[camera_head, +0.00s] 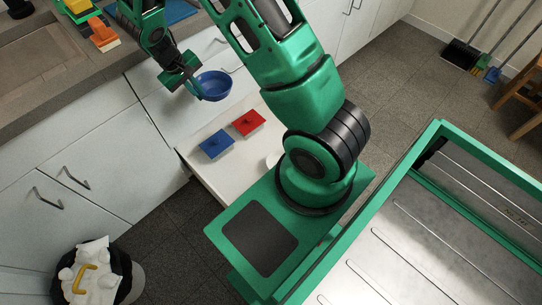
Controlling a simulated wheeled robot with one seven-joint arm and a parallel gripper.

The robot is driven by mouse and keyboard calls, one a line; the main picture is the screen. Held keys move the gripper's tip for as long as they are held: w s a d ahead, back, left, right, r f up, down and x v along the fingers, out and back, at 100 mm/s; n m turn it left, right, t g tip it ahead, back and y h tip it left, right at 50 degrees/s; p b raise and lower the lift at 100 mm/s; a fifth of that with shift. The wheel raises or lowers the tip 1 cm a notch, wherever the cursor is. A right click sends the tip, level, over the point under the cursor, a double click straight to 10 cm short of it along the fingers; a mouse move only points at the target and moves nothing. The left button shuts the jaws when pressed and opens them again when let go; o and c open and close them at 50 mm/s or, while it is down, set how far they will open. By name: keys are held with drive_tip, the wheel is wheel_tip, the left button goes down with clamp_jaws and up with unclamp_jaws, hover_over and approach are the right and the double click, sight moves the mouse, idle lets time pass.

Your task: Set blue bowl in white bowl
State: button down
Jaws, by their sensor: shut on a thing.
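The blue bowl (215,87) is at the upper middle, in front of the white cabinet fronts and over the far part of a white surface (211,172). My gripper (194,86) is shut on its left rim. The bowl looks roughly level, and I cannot tell how high it is above the surface. A small white rounded edge (271,161) shows beside my arm on the white surface. It may be the white bowl, but my arm hides most of it.
A blue square piece (215,144) and a red one (249,123) lie on the white surface, between the blue bowl and the white edge. The counter (50,62) is at upper left. A bin (92,276) full of rubbish stands at lower left. Brooms (493,55) lean at upper right.

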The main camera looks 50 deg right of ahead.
drive_tip(key=s+d+f+m+g, duration=0.1)
drive_tip(key=s+d+f+m, duration=0.15)
drive_tip(key=f, duration=0.85)
drive_tip(key=s+d+f+m+g, duration=0.1)
drive_tip(key=s+d+f+m, duration=0.15)
drive_tip(key=f, duration=0.85)
drive_tip(key=s+d+f+m+g, duration=0.1)
drive_tip(key=s+f+m, duration=0.1)
drive_tip(key=s+f, duration=0.55)
drive_tip(key=s+f+m, duration=0.2)
drive_tip(key=s+f, duration=0.3)
drive_tip(key=f, duration=0.5)
hover_over(270, 165)
drive_tip(key=w+a, duration=0.1)
wheel_tip(270, 165, down, 7)
drive_tip(key=shift+w+a+f, duration=0.1)
drive_tip(key=shift+a+f, duration=0.05)
drive_tip(key=shift+f, duration=2.05)
drive_tip(key=c, duration=1.9)
unclamp_jaws()
drive_tip(key=shift+c, duration=0.2)
drive_tip(key=shift+r, duration=0.1)
